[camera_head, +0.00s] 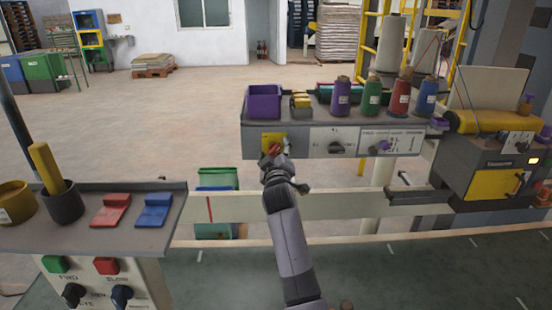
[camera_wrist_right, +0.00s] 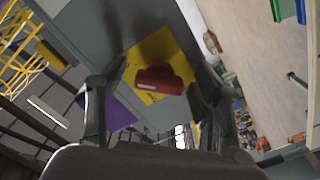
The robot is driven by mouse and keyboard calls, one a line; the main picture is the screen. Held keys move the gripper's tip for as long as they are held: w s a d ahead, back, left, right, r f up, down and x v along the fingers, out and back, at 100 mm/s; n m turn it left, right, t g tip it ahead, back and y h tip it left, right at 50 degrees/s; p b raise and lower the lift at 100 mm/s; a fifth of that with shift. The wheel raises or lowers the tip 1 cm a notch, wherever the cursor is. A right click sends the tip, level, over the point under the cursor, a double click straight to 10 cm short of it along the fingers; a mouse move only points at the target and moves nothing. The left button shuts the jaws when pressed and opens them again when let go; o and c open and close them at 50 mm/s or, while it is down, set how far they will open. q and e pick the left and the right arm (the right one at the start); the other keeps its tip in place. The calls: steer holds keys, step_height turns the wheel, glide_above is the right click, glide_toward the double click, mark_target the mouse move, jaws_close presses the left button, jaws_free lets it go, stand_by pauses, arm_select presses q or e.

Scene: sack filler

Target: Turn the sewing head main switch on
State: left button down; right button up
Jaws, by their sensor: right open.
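The main switch shows as a red handle (camera_head: 274,148) on a yellow plate (camera_head: 268,136) at the left end of the grey sewing head panel (camera_head: 314,142). In the right wrist view the red handle (camera_wrist_right: 160,80) stands out from the yellow plate (camera_wrist_right: 143,62). My right gripper (camera_head: 274,160) is open right in front of the switch. In the right wrist view its two fingers (camera_wrist_right: 150,98) are on either side of the red handle, with gaps visible; I cannot tell if either touches it. My left gripper is not in view.
A purple bin (camera_head: 263,102) and several thread cones stand on the shelf above the panel. A selector knob (camera_head: 336,148) and a purple knob (camera_head: 382,146) are to the right.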

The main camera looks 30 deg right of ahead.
steer(key=v, duration=1.2)
steer(key=shift+f, duration=0.15)
